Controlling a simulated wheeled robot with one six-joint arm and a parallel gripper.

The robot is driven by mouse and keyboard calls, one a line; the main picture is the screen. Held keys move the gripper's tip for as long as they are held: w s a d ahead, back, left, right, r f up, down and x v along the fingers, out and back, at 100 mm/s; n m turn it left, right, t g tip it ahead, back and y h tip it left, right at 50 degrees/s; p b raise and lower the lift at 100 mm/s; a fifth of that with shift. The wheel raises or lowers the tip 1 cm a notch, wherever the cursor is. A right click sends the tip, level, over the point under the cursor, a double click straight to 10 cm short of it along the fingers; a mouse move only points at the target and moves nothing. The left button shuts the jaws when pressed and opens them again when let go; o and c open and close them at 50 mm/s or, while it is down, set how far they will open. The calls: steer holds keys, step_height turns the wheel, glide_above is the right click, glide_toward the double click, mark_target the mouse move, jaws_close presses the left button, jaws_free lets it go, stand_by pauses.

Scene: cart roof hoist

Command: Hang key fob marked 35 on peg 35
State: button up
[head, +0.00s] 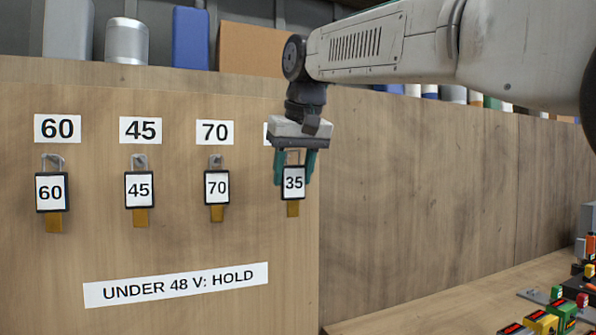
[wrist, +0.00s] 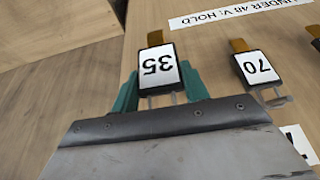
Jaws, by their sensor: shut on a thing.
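The key fob marked 35 (head: 293,183) is black-framed with a white label and a brass-coloured tab below. It hangs upright at the right end of the row on the wooden board. My gripper (head: 295,168) is shut on it, with green fingers on either side of its upper part. In the wrist view the fob 35 (wrist: 156,68) appears upside down between the green fingers (wrist: 160,92). The label above it is mostly covered by my gripper, and peg 35 is hidden, so I cannot tell whether the fob's loop is around it.
Fobs 60 (head: 51,192), 45 (head: 139,190) and 70 (head: 216,187) hang under matching labels to the left. A sign reading "UNDER 48 V: HOLD" (head: 176,285) is below. The board's right edge is close to the gripper. Coloured parts (head: 550,318) lie at lower right.

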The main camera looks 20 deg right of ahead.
steer(key=shift+w+f, duration=0.15)
steer(key=shift+w, duration=2.15)
steer(key=shift+w+f, duration=0.2)
steer(key=shift+w, duration=0.45)
steer(key=o, duration=1.2)
steer(key=shift+c, duration=0.2)
steer(key=shift+r, duration=0.1)
steer(key=v, duration=0.7)
steer(key=shift+s+r, duration=0.15)
steer(key=shift+r, duration=0.15)
steer(key=s+d+f+g, duration=0.1)
steer(key=s+f, duration=1.5)
steer(key=f, duration=0.2)
steer(key=s+d+f+g, duration=0.2)
steer(key=s+f, duration=1.3)
steer(key=f, duration=0.3)
steer(key=shift+s+d+f, duration=0.15)
steer(key=shift+s+f, duration=0.25)
